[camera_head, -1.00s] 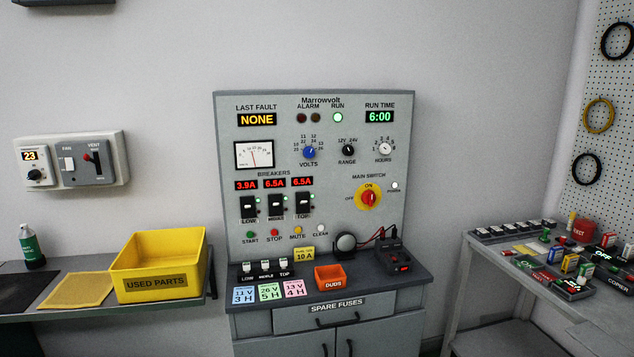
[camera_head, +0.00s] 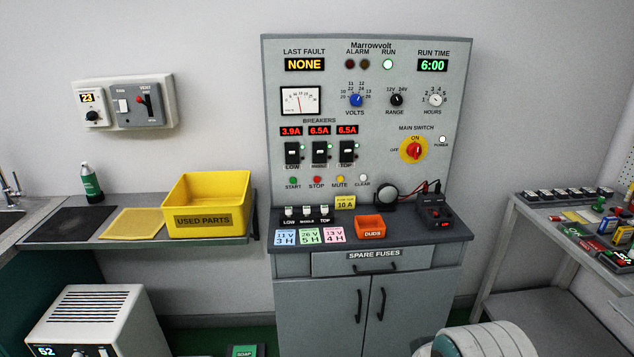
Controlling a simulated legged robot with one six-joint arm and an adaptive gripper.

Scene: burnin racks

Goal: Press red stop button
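The small red stop button (camera_head: 317,180) is on the lower part of the grey Marrowvolt panel (camera_head: 455,100), above the label STOP. It sits in a row between the green start button (camera_head: 293,181) and the yellow mute button (camera_head: 340,180), with the white clear button (camera_head: 363,178) at the right. The run light (camera_head: 388,64) glows green, and both alarm lights are dark. The last fault display (camera_head: 305,65) reads NONE, and the run time display (camera_head: 433,65) reads 6:00. My gripper is not in view.
Below the buttons, a dark ledge (camera_head: 425,236) holds fuses, coloured cards, an orange duds bin (camera_head: 369,227) and a meter (camera_head: 434,212). A yellow used parts bin (camera_head: 209,221) stands at left. A white vented box (camera_head: 95,315) is at bottom left. A crowded cart (camera_head: 530,218) stands right.

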